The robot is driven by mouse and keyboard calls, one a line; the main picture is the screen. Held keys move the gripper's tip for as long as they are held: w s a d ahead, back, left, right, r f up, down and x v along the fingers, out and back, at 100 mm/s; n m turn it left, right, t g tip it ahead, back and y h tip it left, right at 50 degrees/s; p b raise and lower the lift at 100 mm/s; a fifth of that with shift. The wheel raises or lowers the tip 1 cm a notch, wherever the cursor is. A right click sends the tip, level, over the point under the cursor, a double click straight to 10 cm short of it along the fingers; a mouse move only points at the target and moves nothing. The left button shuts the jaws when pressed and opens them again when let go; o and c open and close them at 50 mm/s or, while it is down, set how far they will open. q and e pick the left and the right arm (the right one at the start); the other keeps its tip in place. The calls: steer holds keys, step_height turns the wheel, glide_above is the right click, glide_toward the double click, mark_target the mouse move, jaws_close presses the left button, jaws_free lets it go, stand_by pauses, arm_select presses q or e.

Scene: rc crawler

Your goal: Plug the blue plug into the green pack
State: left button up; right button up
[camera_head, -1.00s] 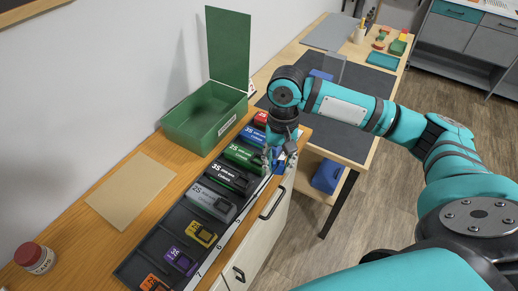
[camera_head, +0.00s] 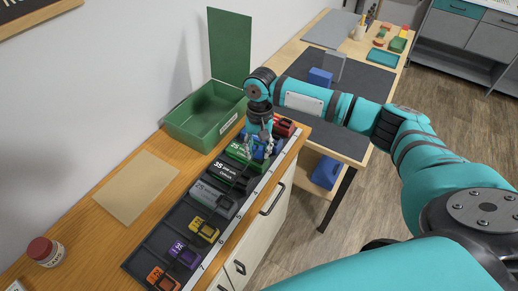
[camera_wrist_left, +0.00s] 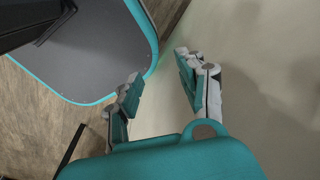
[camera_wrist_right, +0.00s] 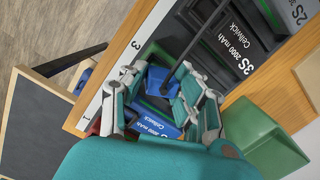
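The green pack (camera_head: 238,151) lies in the dark rack between the black pack and the blue pack; my fingers partly cover it. My right gripper (camera_head: 260,149) is over the green and blue packs, pointing down. In the right wrist view the blue plug (camera_wrist_right: 160,80) sits between its fingertips, with a dark cable running up from it. The fingers appear closed on its sides. The plug is over the green pack's area; I cannot tell whether it touches it. My left gripper (camera_wrist_left: 160,82) is open and empty, away from the rack.
The rack also holds a black pack (camera_head: 232,175), a grey pack (camera_head: 213,199), a blue pack (camera_wrist_right: 155,125), a red pack (camera_head: 284,128) and smaller coloured ones. An open green box (camera_head: 205,120) stands behind. A tan sheet (camera_head: 137,187) and a jar (camera_head: 45,252) lie leftward.

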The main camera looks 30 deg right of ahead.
steer(key=o, duration=0.4)
steer(key=shift+d+f, duration=0.1)
steer(key=shift+f, duration=0.2)
steer(key=shift+o, duration=0.2)
steer(key=shift+r, duration=0.1)
steer(key=shift+r, duration=0.2)
step_height(320, 180, up, 12)
steer(key=w+b, duration=0.1)
steer(key=b, duration=0.1)
steer(key=shift+d+f+b, duration=0.2)
steer(key=shift+d+b, duration=0.2)
steer(key=shift+w, duration=0.1)
